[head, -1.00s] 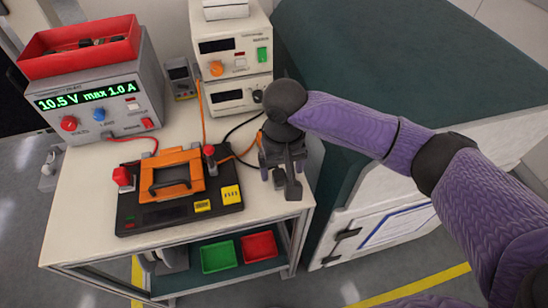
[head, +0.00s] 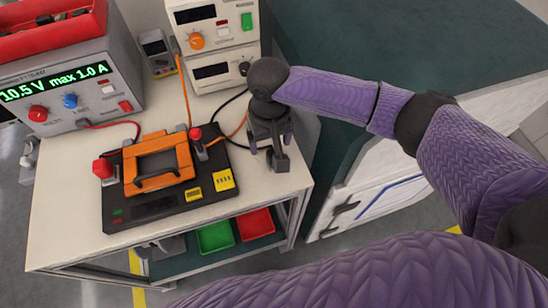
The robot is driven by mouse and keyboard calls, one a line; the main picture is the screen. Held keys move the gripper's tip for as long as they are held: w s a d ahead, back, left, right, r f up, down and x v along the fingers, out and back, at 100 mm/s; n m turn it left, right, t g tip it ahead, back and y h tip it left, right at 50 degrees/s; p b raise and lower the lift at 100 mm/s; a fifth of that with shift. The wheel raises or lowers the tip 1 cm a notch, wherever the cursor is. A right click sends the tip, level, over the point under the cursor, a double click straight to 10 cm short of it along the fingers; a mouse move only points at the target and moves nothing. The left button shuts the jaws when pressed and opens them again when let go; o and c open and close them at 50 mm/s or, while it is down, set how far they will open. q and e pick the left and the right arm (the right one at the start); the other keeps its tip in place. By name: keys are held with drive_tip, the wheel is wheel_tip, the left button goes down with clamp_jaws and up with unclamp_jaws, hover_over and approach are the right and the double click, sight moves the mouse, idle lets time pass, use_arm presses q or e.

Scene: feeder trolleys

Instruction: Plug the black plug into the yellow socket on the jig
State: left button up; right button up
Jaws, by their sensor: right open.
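The jig (head: 133,217) is a black plate with an orange frame (head: 158,161) on the table. Two yellow parts sit near its right front: a small one (head: 193,194) and a larger one with dark marks (head: 223,180). I cannot tell for sure which is the socket. A black cable (head: 231,99) runs from the lower white instrument down past the jig's right side toward my right gripper (head: 267,157). The black plug cannot be made out; the gripper may hide it. My right gripper is open, pointing down, to the right of the jig. My left gripper is out of view.
A power supply (head: 85,92) with a red bin stands back left; white instruments (head: 214,73) and a small meter (head: 157,53) stand behind. Red posts (head: 103,168) rise from the jig. A green-topped cabinet (head: 400,45) is at the right. The table's front right is clear.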

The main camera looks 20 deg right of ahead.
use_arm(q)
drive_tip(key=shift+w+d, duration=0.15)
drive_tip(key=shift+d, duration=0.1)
use_arm(e)
drive_tip(key=shift+f, duration=0.1)
drive_tip(key=f+b, duration=0.1)
drive_tip(key=f, duration=0.3)
drive_tip(key=shift+s+d+b, duration=0.15)
drive_tip(key=shift+d+b, duration=0.2)
drive_tip(key=shift+d, duration=0.05)
drive_tip(key=shift+f, duration=0.55)
drive_tip(key=shift+r, duration=0.1)
drive_tip(key=c, duration=1.1)
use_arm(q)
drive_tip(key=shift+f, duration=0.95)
use_arm(e)
clamp_jaws()
